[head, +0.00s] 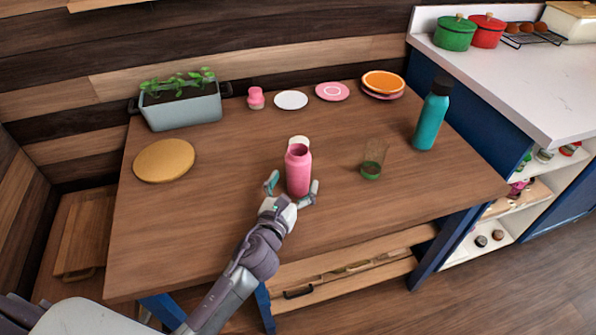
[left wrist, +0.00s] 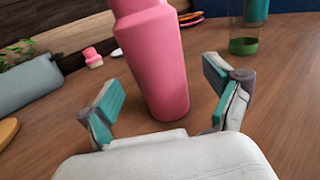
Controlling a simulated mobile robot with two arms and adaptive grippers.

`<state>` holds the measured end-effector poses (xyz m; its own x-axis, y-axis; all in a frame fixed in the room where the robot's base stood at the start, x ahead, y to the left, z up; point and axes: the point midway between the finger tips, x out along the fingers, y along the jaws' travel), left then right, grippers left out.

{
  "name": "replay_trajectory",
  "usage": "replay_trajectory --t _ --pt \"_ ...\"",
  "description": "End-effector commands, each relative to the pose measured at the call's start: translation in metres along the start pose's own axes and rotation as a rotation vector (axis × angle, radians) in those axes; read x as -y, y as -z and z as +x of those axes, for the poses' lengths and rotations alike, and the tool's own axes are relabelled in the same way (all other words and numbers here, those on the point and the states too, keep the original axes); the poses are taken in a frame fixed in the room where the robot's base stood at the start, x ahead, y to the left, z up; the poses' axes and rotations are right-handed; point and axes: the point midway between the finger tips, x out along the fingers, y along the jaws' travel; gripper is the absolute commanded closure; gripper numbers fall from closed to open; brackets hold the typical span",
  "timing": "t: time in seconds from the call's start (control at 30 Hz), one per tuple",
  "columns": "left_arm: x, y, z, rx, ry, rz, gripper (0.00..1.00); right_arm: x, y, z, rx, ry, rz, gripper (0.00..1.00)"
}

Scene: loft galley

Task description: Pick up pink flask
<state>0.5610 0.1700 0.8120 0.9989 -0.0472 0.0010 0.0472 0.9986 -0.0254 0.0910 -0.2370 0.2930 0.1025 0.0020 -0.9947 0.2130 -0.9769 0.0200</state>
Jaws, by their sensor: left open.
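The pink flask (head: 298,172) stands upright on the wooden table, near its middle. In the left wrist view the flask (left wrist: 154,62) rises just beyond and between the fingers, with its top cut off by the frame. My left gripper (head: 292,190) is open, with one finger to each side of the flask's lower part. In the left wrist view the gripper (left wrist: 162,98) has its teal pads spread wide, and a gap shows between each pad and the flask. My right gripper is not in view.
A green-based glass (head: 372,165) and a teal bottle (head: 432,118) stand to the right. A planter (head: 182,108), a round wooden board (head: 164,160) and plates (head: 291,100) lie left and behind. The table front is clear.

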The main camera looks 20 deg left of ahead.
Motion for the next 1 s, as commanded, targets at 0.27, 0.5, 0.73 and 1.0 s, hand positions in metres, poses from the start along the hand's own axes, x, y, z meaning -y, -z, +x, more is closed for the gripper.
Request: replay_trajectory --t 0.27,0.5,0.73,1.0 --pt "-0.001 0.002 0.03 0.0 0.0 -0.001 0.1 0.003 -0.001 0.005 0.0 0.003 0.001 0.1" --pt "-0.001 0.002 0.03 0.0 0.0 0.0 0.15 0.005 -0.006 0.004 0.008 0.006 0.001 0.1" --pt "-0.001 0.002 0.03 0.0 0.0 0.0 0.53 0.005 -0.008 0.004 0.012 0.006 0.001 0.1" --pt "-0.001 0.001 0.03 0.002 0.0 0.0 0.84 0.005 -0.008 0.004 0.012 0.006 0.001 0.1"
